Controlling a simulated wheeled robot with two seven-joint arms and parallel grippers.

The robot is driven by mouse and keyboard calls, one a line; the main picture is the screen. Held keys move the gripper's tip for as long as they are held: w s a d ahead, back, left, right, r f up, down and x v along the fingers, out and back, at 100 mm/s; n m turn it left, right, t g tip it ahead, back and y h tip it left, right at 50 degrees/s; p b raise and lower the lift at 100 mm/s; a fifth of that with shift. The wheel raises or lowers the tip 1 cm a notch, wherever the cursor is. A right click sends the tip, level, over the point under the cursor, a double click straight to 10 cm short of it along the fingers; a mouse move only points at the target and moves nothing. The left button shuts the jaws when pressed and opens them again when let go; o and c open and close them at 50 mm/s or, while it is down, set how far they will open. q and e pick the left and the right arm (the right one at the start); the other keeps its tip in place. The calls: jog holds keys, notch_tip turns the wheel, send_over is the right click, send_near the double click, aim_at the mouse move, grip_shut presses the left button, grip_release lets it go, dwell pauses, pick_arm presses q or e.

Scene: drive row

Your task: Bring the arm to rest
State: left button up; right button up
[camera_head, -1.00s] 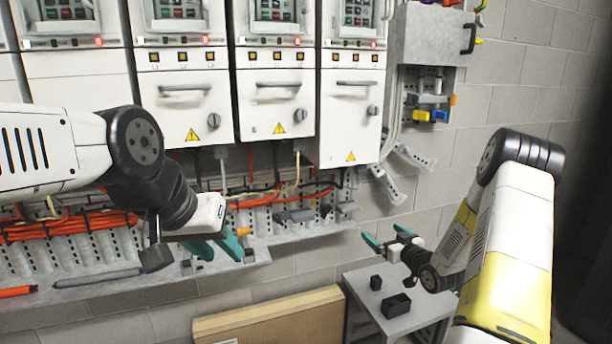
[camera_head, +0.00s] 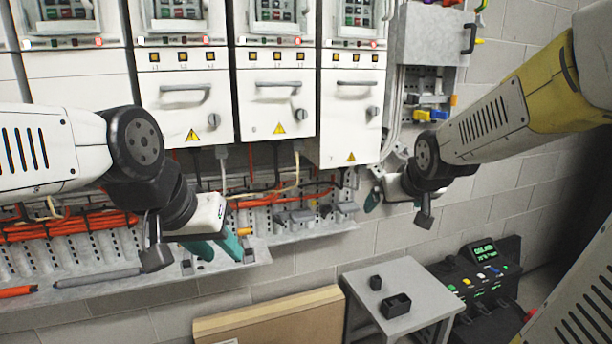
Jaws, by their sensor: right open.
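My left gripper (camera_head: 218,248) hangs at the left over the grey metal ledge (camera_head: 262,256) below the cabinets. Its two teal fingers stand apart with nothing between them. My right gripper (camera_head: 374,198) is raised at centre right, in front of the wall just below the rightmost cabinet. It points left and down and is open; one teal finger shows clearly, the other is mostly hidden. I see nothing held in it. My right arm (camera_head: 490,120) comes in from the upper right, well above the small grey table (camera_head: 428,285).
Drive cabinets (camera_head: 275,100) line the wall, with orange cables below. A grey box (camera_head: 425,35) hangs right of them.

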jog(key=s+a+g+y, duration=0.1)
jog(key=s+a, duration=0.2)
jog(key=s, duration=0.6)
jog(key=s+a+g+y, duration=0.1)
jog(key=s+a+g, duration=0.1)
jog(key=s, duration=0.7)
jog(key=shift+s+a+r+m, duration=0.3)
jog(key=shift+a+r, duration=0.1)
jog(key=shift+r, duration=0.05)
dwell(0.4)
